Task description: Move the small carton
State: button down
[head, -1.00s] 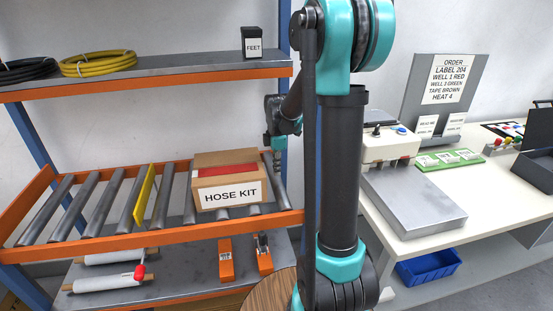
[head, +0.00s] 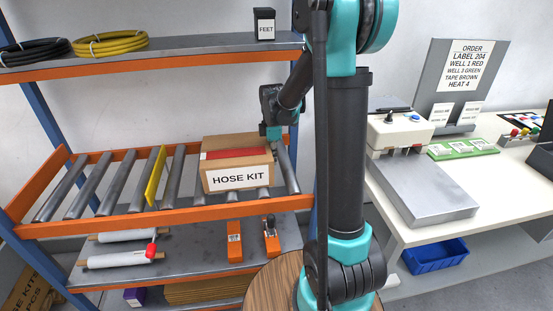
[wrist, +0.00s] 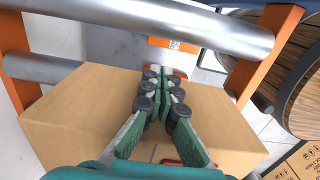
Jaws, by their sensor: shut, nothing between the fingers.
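The small carton (head: 238,178), brown cardboard with a white HOSE KIT label and a red strip showing in its top, sits on the roller shelf (head: 110,222). My gripper (head: 272,138) is at the carton's back right corner, partly hidden behind it. In the wrist view the carton (wrist: 75,110) fills the lower part of the picture. The green fingers of my gripper (wrist: 163,75) are closed together over it with nothing between them. I cannot tell whether they touch the cardboard.
A yellow divider (head: 155,178) stands between rollers left of the carton. The upper shelf holds hose coils (head: 110,44) and a black FEET box (head: 264,25). A round wooden top (head: 272,280) is in front. A bench with a metal plate (head: 425,190) stands right.

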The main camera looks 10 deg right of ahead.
jog(key=a, duration=1.7)
jog(key=shift+a, duration=0.35)
